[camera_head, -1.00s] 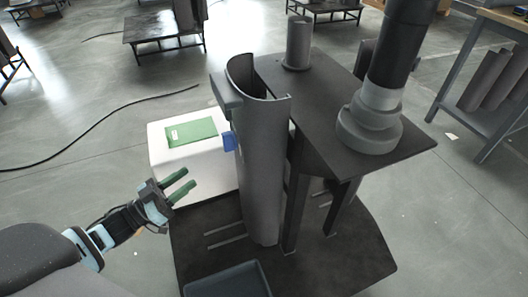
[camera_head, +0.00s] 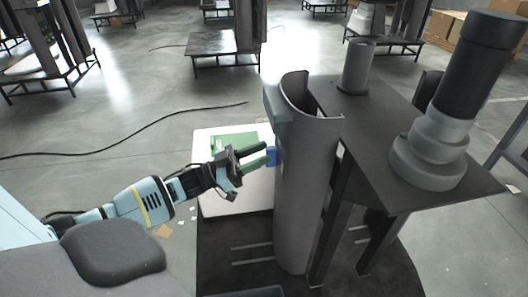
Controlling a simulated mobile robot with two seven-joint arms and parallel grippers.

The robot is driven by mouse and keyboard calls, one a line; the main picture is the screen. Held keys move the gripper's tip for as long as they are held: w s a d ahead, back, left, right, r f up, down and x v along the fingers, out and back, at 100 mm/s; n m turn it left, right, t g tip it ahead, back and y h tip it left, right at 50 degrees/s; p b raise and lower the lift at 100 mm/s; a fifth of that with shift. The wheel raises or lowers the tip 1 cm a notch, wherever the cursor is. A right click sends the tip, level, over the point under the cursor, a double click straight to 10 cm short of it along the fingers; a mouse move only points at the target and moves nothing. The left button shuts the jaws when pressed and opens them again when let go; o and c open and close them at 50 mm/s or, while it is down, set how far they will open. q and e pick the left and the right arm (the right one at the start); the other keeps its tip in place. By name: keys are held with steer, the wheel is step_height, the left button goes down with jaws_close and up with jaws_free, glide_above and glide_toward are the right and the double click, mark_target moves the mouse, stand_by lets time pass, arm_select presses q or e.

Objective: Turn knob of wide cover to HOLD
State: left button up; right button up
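The wide cover (camera_head: 300,190) is a tall grey curved shell standing upright on the dark base. A small blue knob (camera_head: 272,156) sits on its left side, partly hidden by my gripper; any marking on it is too small to read. My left gripper (camera_head: 266,155) comes in from the left with its two dark green fingers apart, pointing right at the knob. The fingertips are at or very near the knob; I cannot tell whether they touch it. My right gripper is not in view.
A white box (camera_head: 210,204) with a green panel (camera_head: 232,141) stands behind my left gripper. A dark table (camera_head: 385,112) right of the cover bears a grey cylinder (camera_head: 356,68) and a stepped black and grey column (camera_head: 430,150). A black cable (camera_head: 130,141) lies on the open floor at left.

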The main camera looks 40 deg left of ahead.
arm_select(q)
steer(key=shift+x, duration=0.85)
steer(key=shift+c, duration=0.2)
jaws_close()
